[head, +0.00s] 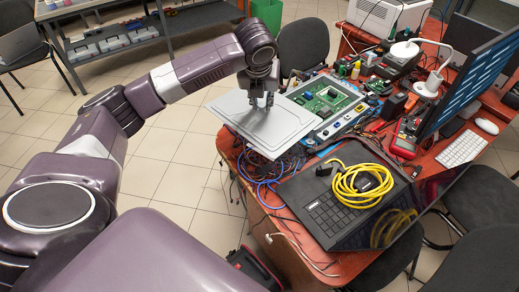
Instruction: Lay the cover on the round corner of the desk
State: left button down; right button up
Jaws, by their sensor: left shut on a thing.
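The cover is a flat light-grey panel (262,122) with rounded corners, seen in the head view at the left end of the desk (318,262). My left gripper (262,106) points down and is shut on the cover near its middle. My right gripper is not in view.
A laptop (324,208) with a coiled yellow cable (362,186) lies right of the cover. A circuit-board trainer (326,104) stands close behind it. Blue cables (262,182) hang at the desk edge. A black chair (304,44) stands behind. Tiled floor is free to the left.

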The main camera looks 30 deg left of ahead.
pick_arm(q)
jog(key=shift+w+a+r+m+h, duration=0.2)
jog(key=shift+w+a+r+m, duration=0.1)
jog(key=shift+a+m, duration=0.2)
jog(key=shift+w+a+r+m+h, duration=0.25)
jog(key=shift+a+r+m, duration=0.1)
jog(key=shift+m, duration=0.15)
notch_tip(320, 180, down, 20)
jog(key=shift+p, duration=0.55)
jog(key=c, duration=1.7)
grip_release()
jog(key=shift+c, duration=0.2)
jog(key=shift+r, duration=0.1)
jog(key=v, duration=1.2)
jog(key=shift+s, duration=0.15)
